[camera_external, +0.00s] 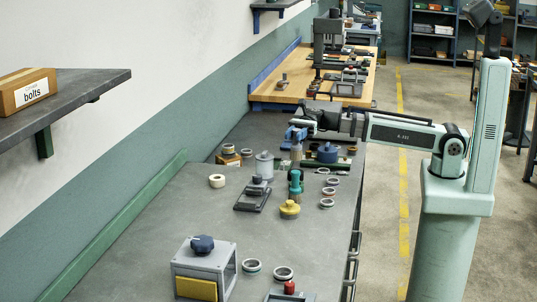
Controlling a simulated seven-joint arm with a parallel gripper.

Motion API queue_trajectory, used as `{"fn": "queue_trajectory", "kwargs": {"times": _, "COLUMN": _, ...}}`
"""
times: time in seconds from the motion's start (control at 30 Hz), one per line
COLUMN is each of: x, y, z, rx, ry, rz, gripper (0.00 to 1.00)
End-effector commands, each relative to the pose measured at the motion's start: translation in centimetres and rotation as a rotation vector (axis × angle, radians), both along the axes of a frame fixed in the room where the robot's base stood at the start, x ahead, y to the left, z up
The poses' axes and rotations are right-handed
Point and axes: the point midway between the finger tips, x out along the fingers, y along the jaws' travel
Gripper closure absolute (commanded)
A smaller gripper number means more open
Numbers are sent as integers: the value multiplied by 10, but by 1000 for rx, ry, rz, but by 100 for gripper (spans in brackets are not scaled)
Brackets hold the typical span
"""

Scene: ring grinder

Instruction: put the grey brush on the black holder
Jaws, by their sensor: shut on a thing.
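My gripper (297,134), with blue fingers, is at the far part of the grey bench and points down. It is shut on a small upright thing with a tan lower part, which looks like the grey brush (297,152). Its upper part is hidden by the fingers, and I cannot tell whether its lower end touches the bench. A dark, low frame with a knobbed piece on it (252,199) lies nearer and to the left. It may be the black holder, but I cannot tell for sure.
A grey canister (264,165), a teal and yellow tool (291,206), a blue pot (328,153) and several rings stand close by. A grey box with a blue knob (203,268) is at the front. The left-front bench (130,240) is clear.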

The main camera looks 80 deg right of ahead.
Motion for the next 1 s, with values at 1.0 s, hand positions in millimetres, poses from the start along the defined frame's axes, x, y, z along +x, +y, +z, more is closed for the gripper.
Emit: {"fn": "queue_trajectory", "kwargs": {"times": 1.0, "x": 0, "y": 0, "z": -50, "rx": 1, "ry": 0, "rz": -1, "gripper": 100}}
